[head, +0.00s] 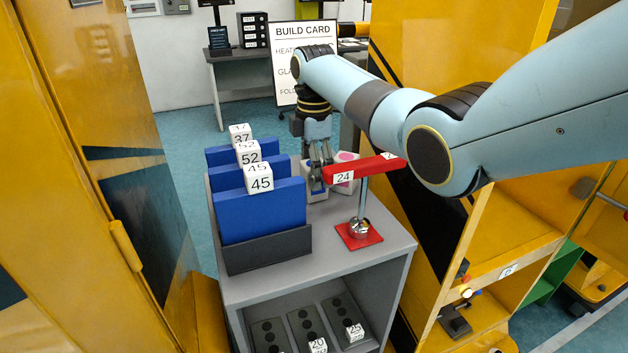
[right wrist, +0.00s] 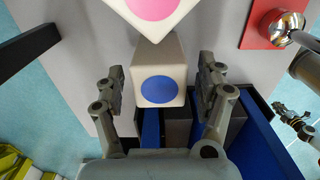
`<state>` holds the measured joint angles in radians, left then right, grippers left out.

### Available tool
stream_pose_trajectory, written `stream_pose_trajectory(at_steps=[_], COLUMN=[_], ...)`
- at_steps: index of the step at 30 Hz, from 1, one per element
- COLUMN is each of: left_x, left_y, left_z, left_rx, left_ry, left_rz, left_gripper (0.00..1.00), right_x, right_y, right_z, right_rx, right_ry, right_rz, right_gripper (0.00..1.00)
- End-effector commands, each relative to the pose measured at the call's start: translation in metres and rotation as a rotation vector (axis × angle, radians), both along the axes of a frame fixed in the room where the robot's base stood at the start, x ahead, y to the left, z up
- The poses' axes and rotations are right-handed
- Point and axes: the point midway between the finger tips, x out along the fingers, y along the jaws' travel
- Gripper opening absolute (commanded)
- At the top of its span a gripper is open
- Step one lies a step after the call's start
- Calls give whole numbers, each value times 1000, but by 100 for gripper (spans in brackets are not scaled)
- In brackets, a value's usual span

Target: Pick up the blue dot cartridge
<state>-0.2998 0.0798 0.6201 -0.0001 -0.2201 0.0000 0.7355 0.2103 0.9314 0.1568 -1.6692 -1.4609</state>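The blue dot cartridge (right wrist: 160,88) is a whitish block with a blue dot on its face. It sits between the two fingers of my right gripper (right wrist: 161,78) in the right wrist view, with a narrow gap showing on each side. My right gripper is open around it. In the head view the right gripper (head: 319,170) points down at the cabinet top, and the cartridge (head: 312,193) is partly hidden beneath it. A pink dot cartridge (right wrist: 155,12) stands right beside the blue one.
A red bar marked 24 (head: 344,178) on a metal post stands just right of the gripper. Blue panels (head: 262,215) with numbered white cubes stand to the left on the grey cabinet (head: 375,245). Yellow cabinets flank both sides.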

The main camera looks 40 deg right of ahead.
Motion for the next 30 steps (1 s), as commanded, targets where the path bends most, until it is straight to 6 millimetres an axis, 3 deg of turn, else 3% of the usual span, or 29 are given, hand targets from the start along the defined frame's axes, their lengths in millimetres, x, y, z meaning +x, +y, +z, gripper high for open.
stream_pose_trajectory(at_steps=[2, 13, 23, 30], left_x=[0, 0, 0, 0], left_y=[0, 0, 0, 0], left_z=[0, 0, 1, 3], left_rx=[0, 0, 0, 0], left_ry=[0, 1, 1, 0], left_rz=[0, 0, 0, 0], left_gripper=[0, 0, 0, 0], right_x=[0, 0, 1, 2], right_y=[0, 0, 0, 0], right_z=[0, 0, 9, 58], right_rx=[0, 0, -1, 0], right_ry=[0, 0, -3, -6], right_rz=[0, 0, 0, 0], right_gripper=[59, 11, 10, 10])
